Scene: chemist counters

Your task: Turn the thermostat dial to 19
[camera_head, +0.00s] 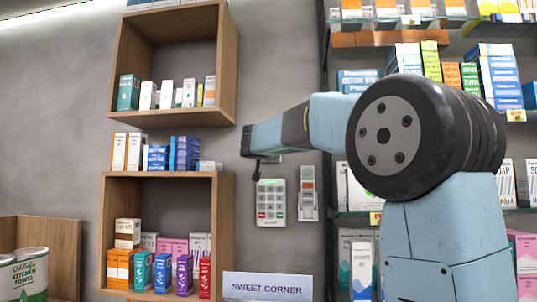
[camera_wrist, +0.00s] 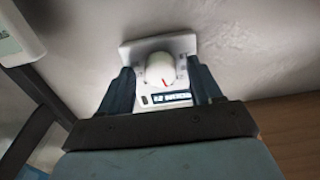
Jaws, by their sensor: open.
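The thermostat is a white wall plate (camera_wrist: 130,52) with a round white dial (camera_wrist: 159,69) in the wrist view. A short red mark shows on the dial's face, to the right of its middle. A dark strip with pale characters (camera_wrist: 170,97) lies below the dial; I cannot read it surely. My gripper (camera_wrist: 160,76) is open, one dark finger on each side of the dial. I cannot tell whether the fingers touch it. In the head view my gripper (camera_head: 253,146) is at the wall and hides most of the thermostat; only a pale edge shows beside it.
A white keypad (camera_head: 271,203) and a white handset-like device (camera_head: 308,194) hang on the wall below my gripper. Wooden shelves (camera_head: 228,64) with boxes stand left; stocked shelves stand right behind my arm. A "SWEET CORNER" sign (camera_head: 267,287) is below.

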